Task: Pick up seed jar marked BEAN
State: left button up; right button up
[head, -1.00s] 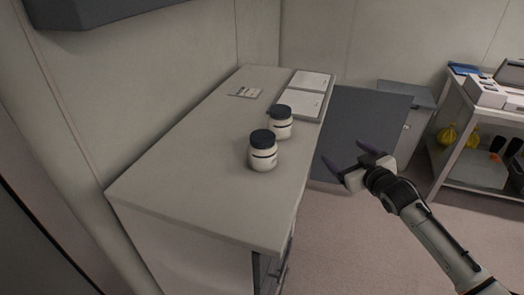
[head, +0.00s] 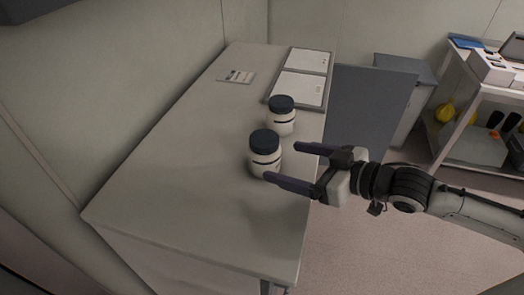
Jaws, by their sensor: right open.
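Two white jars with dark lids stand upright on the counter (head: 170,150). The nearer jar (head: 265,160) is close to the counter's right edge. The farther jar (head: 281,121) stands just behind it, slightly right. Each has a dark band, but I cannot read any marking, so I cannot tell which is BEAN. My right gripper (head: 280,163) is open and comes in from the right. Its fingers point left at the counter edge, one fingertip beside the nearer jar's lower front, the other to the right between the jars' depths. It holds nothing. My left gripper is not in view.
A tray with two white panels (head: 299,87) lies at the counter's far right. A small label card (head: 237,76) lies left of it. A shelf unit (head: 470,150) with boxes and yellow items stands at right. The counter's left and front are clear.

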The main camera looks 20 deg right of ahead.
aim_at(264, 156)
jog(key=x, duration=0.8)
jog(key=shift+w+f, duration=0.2)
jog(key=shift+f, duration=0.05)
jog(key=c, duration=1.2)
